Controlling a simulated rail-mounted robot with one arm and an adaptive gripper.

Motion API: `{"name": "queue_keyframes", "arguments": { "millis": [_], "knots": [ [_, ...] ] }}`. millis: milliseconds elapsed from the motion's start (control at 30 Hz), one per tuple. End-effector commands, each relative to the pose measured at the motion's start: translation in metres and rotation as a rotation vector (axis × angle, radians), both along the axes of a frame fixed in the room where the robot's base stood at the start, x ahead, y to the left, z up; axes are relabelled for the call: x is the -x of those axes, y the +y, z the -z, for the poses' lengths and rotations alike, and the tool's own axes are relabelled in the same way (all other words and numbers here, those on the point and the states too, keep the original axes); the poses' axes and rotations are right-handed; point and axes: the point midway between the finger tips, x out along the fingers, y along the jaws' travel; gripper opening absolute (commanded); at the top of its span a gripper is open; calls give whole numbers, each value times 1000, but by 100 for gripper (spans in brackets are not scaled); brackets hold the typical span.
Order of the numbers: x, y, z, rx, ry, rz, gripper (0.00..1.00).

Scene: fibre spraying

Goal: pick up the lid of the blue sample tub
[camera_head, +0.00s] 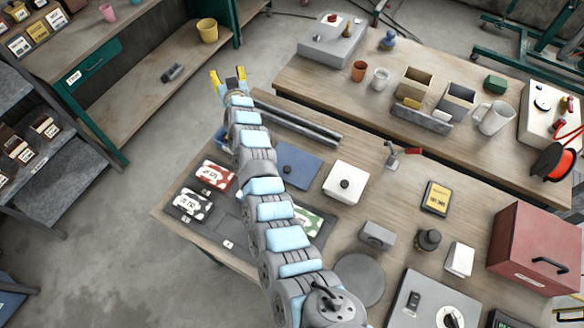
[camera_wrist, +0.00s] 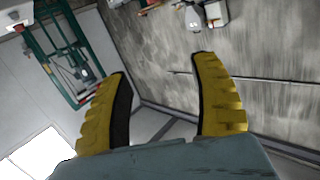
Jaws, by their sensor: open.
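A flat blue square piece with a small dark knob, which looks like the lid of the blue sample tub (camera_head: 304,162), lies on the near workbench in the head view, just right of my arm. My arm covers its left part, and I cannot tell how tall the tub under it is. My gripper (camera_head: 228,76) is at the far end of my outstretched arm, beyond the bench's far left corner and well away from the blue piece. In the wrist view my gripper (camera_wrist: 160,64) has its yellow fingers apart with nothing between them. The blue tub does not show there.
A white box with a black knob (camera_head: 345,182) sits right of the blue piece. Dark bars (camera_head: 300,124) lie behind it. Red and black patterned packs (camera_head: 215,175) lie left of my arm. Floor left of the bench is clear.

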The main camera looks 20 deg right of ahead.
Motion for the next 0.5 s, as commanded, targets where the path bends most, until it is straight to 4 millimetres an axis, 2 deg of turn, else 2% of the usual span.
{"name": "queue_keyframes", "arguments": {
  "millis": [100, 233, 367, 500],
  "knots": [
    [-14, 5, 1, 33, 105, -85, 63],
    [-17, 13, 6, 80, 234, -185, 63],
    [-8, 17, 15, 139, 374, -285, 63],
    [15, 15, 30, 214, 538, -385, 63]
  ]
}}
